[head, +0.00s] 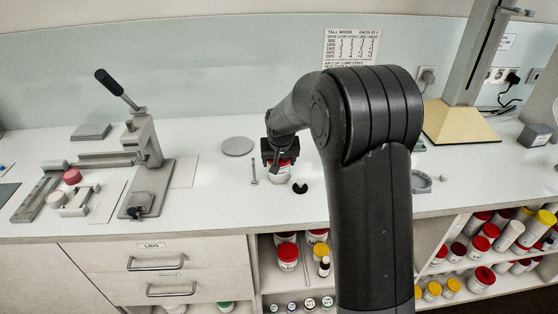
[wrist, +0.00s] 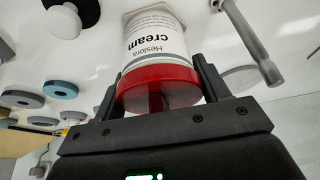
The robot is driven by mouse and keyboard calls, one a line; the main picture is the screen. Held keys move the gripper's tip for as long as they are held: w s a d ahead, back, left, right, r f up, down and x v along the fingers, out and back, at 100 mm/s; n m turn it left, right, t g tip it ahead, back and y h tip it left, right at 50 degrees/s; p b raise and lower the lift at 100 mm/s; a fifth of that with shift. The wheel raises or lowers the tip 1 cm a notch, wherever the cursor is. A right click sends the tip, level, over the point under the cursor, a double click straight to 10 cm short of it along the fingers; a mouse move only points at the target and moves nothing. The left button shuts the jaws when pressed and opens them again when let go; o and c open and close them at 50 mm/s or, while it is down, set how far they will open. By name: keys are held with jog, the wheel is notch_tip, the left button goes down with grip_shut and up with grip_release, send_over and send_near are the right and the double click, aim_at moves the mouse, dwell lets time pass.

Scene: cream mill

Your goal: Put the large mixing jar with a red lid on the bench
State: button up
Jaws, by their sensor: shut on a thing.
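A white jar with a red lid (wrist: 160,88) and a label reading "Heslora cream" fills the middle of the wrist view. In the head view the jar (head: 280,174) is at the white bench top (head: 225,205), mostly below my gripper (head: 281,160). My gripper (wrist: 158,95) is shut on the jar, one finger on each side of the lid. The jar looks upright, with its base at or just above the bench; I cannot tell whether it touches. The gripper hides part of the jar in the head view.
A grey lever press (head: 148,150) stands left on the bench. A grey disc (head: 237,146), a small metal tool (head: 254,172) and a black round piece (head: 299,188) lie near the jar. Shelves below hold several red-lidded jars (head: 287,252). A column on a yellow base (head: 455,125) stands right.

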jog(key=shift+f, duration=0.15)
jog(key=o, duration=0.9)
jog(key=shift+o, duration=0.2)
jog(key=v, duration=1.2)
jog(key=s+d+r, duration=0.2)
jog(key=s, duration=0.6)
jog(key=s+d+r, duration=0.2)
jog(key=s+r, duration=0.1)
jog(key=s, duration=0.5)
jog(key=s+d+r, duration=0.2)
jog(key=s, duration=0.6)
jog(key=shift+d+r+t, duration=0.2)
jog(key=shift+d+t, duration=0.2)
jog(key=shift+o, duration=0.5)
jog(key=s+d+f, duration=0.1)
jog(key=s+f, duration=0.1)
jog(key=s, duration=0.8)
jog(key=shift+f, duration=0.4)
